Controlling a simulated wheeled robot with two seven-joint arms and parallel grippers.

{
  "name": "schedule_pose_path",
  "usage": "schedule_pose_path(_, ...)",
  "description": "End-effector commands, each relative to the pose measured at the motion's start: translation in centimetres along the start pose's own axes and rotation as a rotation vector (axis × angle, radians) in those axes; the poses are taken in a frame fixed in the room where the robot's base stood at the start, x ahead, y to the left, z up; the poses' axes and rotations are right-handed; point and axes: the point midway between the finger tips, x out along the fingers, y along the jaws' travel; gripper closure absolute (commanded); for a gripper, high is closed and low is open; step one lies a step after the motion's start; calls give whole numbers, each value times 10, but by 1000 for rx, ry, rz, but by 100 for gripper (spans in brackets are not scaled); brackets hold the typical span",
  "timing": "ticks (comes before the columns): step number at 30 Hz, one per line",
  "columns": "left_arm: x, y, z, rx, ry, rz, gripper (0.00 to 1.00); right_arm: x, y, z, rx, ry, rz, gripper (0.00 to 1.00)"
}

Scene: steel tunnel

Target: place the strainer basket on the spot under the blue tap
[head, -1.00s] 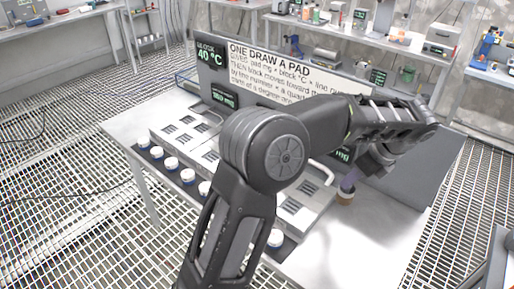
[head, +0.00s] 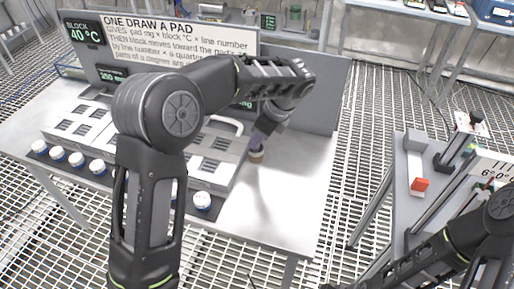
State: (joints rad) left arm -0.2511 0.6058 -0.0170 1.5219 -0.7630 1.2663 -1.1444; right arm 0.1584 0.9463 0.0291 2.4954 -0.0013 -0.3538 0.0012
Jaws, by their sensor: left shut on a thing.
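My left arm comes in from the left and reaches over the steel table (head: 285,205). My left gripper (head: 261,141) points down and is shut on a small tan cylinder (head: 256,157), low over the bare right part of the table. I cannot tell whether the cylinder touches the table, or whether it is the strainer basket. I see no blue tap and no spot under one that I can make out. My right arm shows at the lower right, but its gripper is outside the picture.
A grey block device (head: 215,160) and several white-lidded jars (head: 202,201) stand left of my left gripper. A grey panel with a sign (head: 180,38) stands behind. A second bench (head: 405,185) with a red block (head: 420,184) is at the right, across grated floor.

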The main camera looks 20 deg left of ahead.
Motion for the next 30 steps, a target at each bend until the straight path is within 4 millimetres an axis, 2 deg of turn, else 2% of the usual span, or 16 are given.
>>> schedule_pose_path(8, 37, 1, -16, 2, -1, 3, 100, -4, -1, 0, 1, -1, 1, 100)
schedule_pose_path(20, 43, 0, -18, 0, 0, 0, 100, -2, -1, 1, 1, -1, 1, 100)
schedule_pose_path(21, 43, 0, -18, 0, 0, 0, 82, -2, -1, 0, 1, -1, 1, 100)
schedule_pose_path(28, 43, 0, -18, 0, 0, 1, 64, -3, -1, 0, 1, -1, 1, 100)
schedule_pose_path(30, 43, 0, -18, 0, 0, 1, 61, -3, -1, 0, 1, -1, 1, 100)
